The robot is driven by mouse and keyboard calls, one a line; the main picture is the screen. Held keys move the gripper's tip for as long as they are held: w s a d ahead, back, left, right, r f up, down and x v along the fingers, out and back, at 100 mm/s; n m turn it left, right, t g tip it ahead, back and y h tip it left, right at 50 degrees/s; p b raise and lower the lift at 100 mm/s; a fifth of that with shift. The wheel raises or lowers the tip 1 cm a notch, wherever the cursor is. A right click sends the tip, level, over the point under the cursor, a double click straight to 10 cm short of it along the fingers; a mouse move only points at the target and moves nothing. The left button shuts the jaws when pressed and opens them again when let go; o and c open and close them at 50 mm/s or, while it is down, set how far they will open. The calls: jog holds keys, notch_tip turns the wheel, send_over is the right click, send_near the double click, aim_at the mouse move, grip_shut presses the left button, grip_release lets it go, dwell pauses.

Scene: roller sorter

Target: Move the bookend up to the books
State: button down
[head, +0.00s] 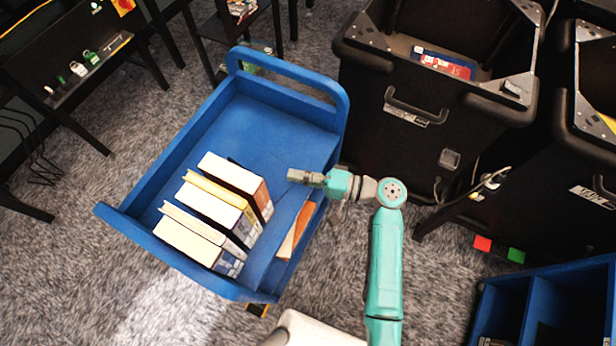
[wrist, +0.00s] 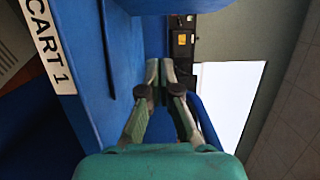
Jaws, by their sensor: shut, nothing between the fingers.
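Several books (head: 215,210) stand in a row on the top shelf of the blue cart (head: 262,125), pale page edges up. A thin dark edge (head: 234,161) shows just behind the farthest book. It may be the bookend, mostly hidden, and I cannot tell whether it touches that book. My gripper (head: 292,175) is shut and empty, over the cart's right side, to the right of the books and apart from them. In the wrist view my fingers (wrist: 166,72) are together with nothing between them. A thin dark strip (wrist: 108,50) runs along the blue surface left of them; I cannot tell what it is.
The cart's raised handle (head: 290,88) is at its far end. The shelf beyond the books is bare. An orange book (head: 294,232) lies lower on the cart's right side. A black case (head: 440,100) stands close on the right. The wrist view shows a "CART 1" label (wrist: 47,40).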

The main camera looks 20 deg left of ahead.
aim_at(272, 193)
jog(key=a, duration=0.3)
jog(key=s+a, duration=0.1)
jog(key=a, duration=0.1)
jog(key=s, duration=0.3)
jog(key=shift+a, duration=0.1)
jog(key=shift+s, duration=0.4)
jog(key=shift+s+a, duration=0.1)
jog(key=shift+s, duration=0.9)
